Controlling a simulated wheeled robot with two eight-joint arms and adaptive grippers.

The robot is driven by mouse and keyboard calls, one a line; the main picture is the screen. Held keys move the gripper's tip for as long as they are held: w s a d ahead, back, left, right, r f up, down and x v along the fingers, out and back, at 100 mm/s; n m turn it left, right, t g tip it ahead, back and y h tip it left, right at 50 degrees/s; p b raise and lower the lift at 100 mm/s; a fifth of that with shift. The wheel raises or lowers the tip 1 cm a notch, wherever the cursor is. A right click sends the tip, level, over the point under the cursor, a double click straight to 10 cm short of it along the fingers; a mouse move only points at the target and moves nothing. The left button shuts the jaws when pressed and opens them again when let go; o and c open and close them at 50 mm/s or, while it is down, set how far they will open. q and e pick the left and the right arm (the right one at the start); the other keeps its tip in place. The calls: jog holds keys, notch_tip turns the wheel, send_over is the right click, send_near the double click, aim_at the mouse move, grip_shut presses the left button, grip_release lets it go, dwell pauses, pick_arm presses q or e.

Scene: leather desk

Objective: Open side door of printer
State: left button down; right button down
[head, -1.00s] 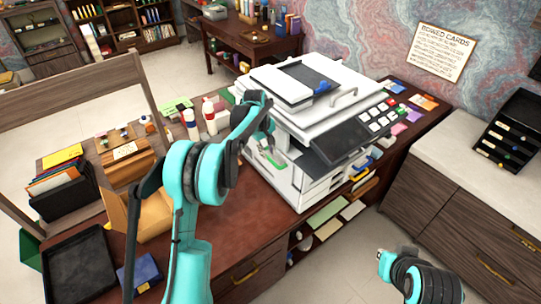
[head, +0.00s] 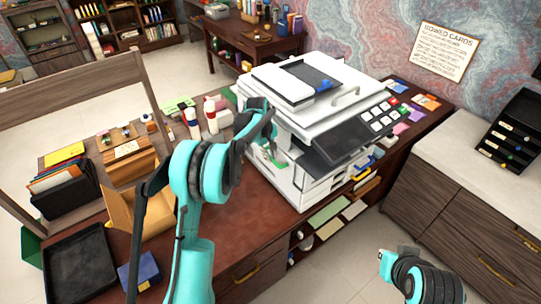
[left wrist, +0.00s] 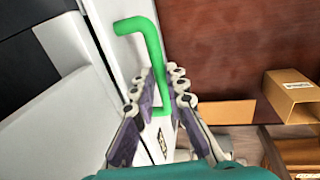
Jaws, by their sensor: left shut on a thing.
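The white printer (head: 330,115) stands on the brown desk, with a dark control panel facing right. Its side door (head: 284,182) is the white panel on the front-left side. A green bent handle (left wrist: 150,45) sticks out from the white side panel in the left wrist view. My left gripper (left wrist: 160,100) is shut on this handle, with a finger on either side of its lower part. In the head view my left gripper (head: 275,155) is at the printer's side, partly hidden by my arm. I cannot tell whether the door is ajar. My right arm shows at the lower right, its fingers not distinguishable.
Several bottles (head: 195,122) stand left of the printer. A cardboard box (head: 120,205), a black tray (head: 80,270) and a blue box (head: 140,270) lie at the desk's left. The desk top in front of the printer is mostly clear.

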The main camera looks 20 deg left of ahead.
pick_arm(q)
jog(key=s+a+f+t+h+b, duration=0.2)
jog(key=s+f+t+h+b, duration=0.1)
jog(key=f+b, duration=0.5)
jog(key=s+a+f+t+h+b, duration=0.2)
jog(key=f+t+b, duration=0.3)
jog(key=b, duration=0.9)
notch_tip(320, 180, down, 3)
jog(key=shift+s+a+r+t+h, duration=0.15)
jog(key=shift+s+a+t+h, duration=0.15)
jog(key=shift+s+h, duration=0.6)
jog(key=shift+d, duration=0.1)
jog(key=c, duration=1.8)
grip_release()
